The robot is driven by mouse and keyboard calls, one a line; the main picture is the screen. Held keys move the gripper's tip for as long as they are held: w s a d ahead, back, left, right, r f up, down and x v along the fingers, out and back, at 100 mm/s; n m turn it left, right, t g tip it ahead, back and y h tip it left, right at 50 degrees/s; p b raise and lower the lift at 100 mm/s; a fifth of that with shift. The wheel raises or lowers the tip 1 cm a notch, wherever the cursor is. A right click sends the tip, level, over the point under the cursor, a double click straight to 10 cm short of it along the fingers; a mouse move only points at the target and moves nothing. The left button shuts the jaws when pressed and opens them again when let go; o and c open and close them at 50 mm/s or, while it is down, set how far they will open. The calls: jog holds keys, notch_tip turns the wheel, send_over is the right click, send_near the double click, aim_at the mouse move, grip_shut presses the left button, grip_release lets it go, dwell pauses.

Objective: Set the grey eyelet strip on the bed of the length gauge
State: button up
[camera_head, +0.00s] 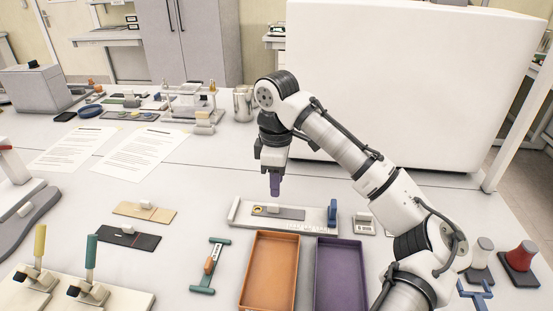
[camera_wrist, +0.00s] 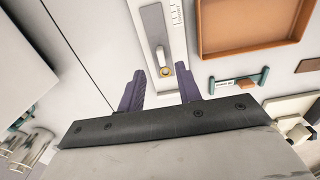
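The grey eyelet strip (camera_head: 289,213) lies flat on the white bed of the length gauge (camera_head: 240,216), with a brass-coloured eyelet and a small pale tab at its left end. The gauge has a blue upright piece at its right end. My gripper (camera_head: 275,190) hangs above the strip, pointing down. In the wrist view my gripper (camera_wrist: 161,72) has its two purple fingers apart with nothing held between them. The strip (camera_wrist: 153,22) shows there on the gauge bed (camera_wrist: 178,45), its eyelet end between and beyond the fingertips.
An orange tray (camera_head: 245,290) and a purple tray (camera_head: 319,290) stand in front of the gauge. A green-ended tool (camera_head: 210,265) lies to the left. Tan (camera_head: 144,212) and black (camera_head: 128,237) strips lie farther left. A small grey block (camera_head: 364,225) stands right of the gauge.

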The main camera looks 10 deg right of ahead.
notch_tip(320, 180, up, 6)
jog(key=shift+r, duration=0.2)
dwell(0.4)
